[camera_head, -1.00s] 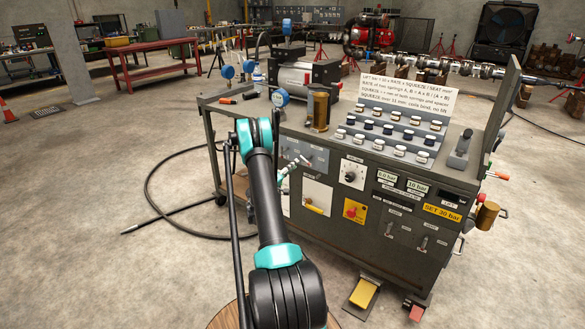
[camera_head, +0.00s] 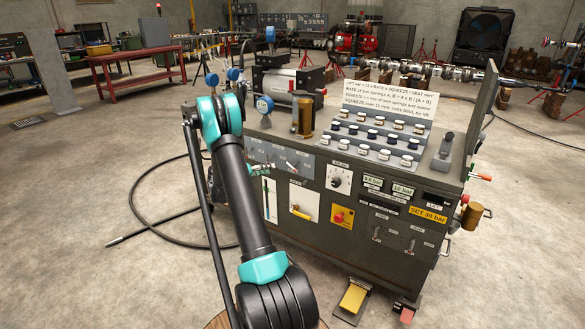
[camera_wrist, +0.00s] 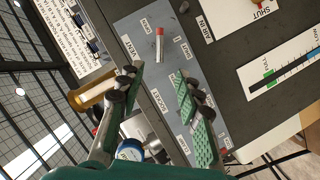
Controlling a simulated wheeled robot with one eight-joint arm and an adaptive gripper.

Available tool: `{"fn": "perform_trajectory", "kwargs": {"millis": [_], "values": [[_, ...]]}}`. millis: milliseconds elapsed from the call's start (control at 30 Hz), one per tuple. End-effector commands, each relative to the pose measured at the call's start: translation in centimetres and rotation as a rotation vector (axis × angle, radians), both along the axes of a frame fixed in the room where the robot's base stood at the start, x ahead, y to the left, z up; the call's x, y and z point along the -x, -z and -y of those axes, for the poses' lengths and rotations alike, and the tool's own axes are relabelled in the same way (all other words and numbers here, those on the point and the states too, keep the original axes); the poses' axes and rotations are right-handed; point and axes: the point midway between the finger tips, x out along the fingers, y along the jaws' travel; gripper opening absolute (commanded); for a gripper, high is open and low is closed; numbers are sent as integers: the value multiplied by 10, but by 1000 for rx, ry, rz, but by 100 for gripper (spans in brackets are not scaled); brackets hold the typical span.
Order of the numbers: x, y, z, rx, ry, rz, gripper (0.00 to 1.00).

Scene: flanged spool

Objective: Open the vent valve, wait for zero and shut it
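The vent valve shows in the wrist view as a small lever with a red tip (camera_wrist: 160,32) on the grey-blue panel (camera_wrist: 193,58), beside the label VENT. My gripper (camera_wrist: 157,77) is in front of this panel, its fingers spread apart with nothing between their tips. The lever lies just past the gap between the fingertips, and I see no contact. In the head view my gripper (camera_head: 259,168) is small and close to the bench's front panel, partly hiding it.
The grey test bench (camera_head: 340,235) carries a brass cylinder (camera_head: 303,115), a blue gauge (camera_head: 264,104) and rows of small jars. A yellow pedal (camera_head: 353,298) is at its foot. A black hose lies on the floor at left. A vertical scale (camera_wrist: 285,72) is near the panel.

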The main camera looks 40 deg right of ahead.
Motion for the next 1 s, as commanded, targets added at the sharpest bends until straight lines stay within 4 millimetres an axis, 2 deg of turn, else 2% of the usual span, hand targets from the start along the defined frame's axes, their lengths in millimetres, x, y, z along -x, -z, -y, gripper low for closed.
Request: {"fn": "perform_trajectory", "kwargs": {"millis": [600,800,1000], "values": [[-9,29,117,2,3,0,35],[-11,36,143,2,0,0,35],[-12,38,152,2,0,0,35]]}}
